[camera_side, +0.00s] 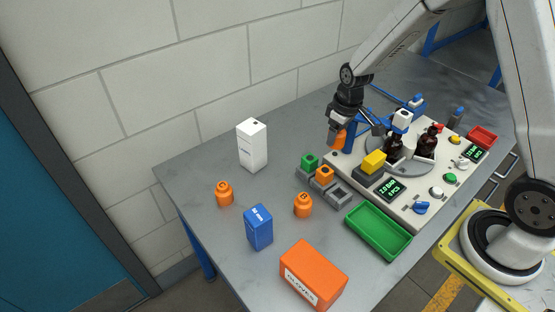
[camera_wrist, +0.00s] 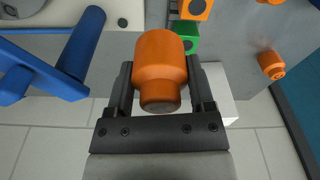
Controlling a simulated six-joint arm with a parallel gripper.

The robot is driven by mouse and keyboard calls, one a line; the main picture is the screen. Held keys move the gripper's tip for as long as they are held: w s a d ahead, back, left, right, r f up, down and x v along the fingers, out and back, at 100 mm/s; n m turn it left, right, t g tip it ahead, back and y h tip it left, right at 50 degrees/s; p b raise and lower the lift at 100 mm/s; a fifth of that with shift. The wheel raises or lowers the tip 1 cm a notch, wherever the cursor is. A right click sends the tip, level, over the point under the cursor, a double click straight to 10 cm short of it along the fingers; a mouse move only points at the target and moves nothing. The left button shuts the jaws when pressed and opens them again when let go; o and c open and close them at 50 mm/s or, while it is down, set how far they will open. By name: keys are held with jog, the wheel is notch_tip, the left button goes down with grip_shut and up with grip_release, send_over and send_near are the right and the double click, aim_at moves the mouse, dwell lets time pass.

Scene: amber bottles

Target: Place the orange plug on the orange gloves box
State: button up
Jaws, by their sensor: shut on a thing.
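My gripper (camera_side: 335,127) is shut on an orange plug (camera_side: 338,140) and holds it in front of the wall, beside the machine's left corner. In the wrist view the orange plug (camera_wrist: 160,62) sits between both fingers, its narrower end towards the camera. The orange gloves box (camera_side: 313,275), with a white label reading GLOVES, lies at the table's front edge, well below and left of my gripper in the side view. Two similar orange pieces stand on the table, one at the left (camera_side: 224,194) and one near the middle (camera_side: 303,206).
A blue box (camera_side: 259,227) and a white box (camera_side: 252,146) stand on the left half. A grey rack (camera_side: 340,195) holds a green and an orange block. A green tray (camera_side: 378,232) lies right of the gloves box. The machine (camera_side: 420,205) carries dark bottles and blue posts.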

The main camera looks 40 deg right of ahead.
jog(key=shift+s+a+r+n, duration=0.1)
jog(key=shift+a+n, duration=0.2)
jog(key=shift+a, duration=0.3)
jog(key=s+a+r+n, duration=0.1)
jog(key=s+a+n, duration=0.1)
jog(key=a+n, duration=0.35)
jog(key=s+a+r+n, duration=0.1)
jog(key=s+a+n, duration=0.15)
jog(key=a, duration=0.55)
jog(key=r+n+g+y, duration=0.1)
jog(key=r+n+g, duration=0.1)
jog(key=n, duration=0.6)
send_over(302, 259)
jog(key=shift+d+f, duration=0.2)
jog(key=shift+d, duration=0.05)
jog(key=shift+f, duration=2.25)
jog(key=shift+f, duration=1.75)
jog(key=shift+f, duration=0.15)
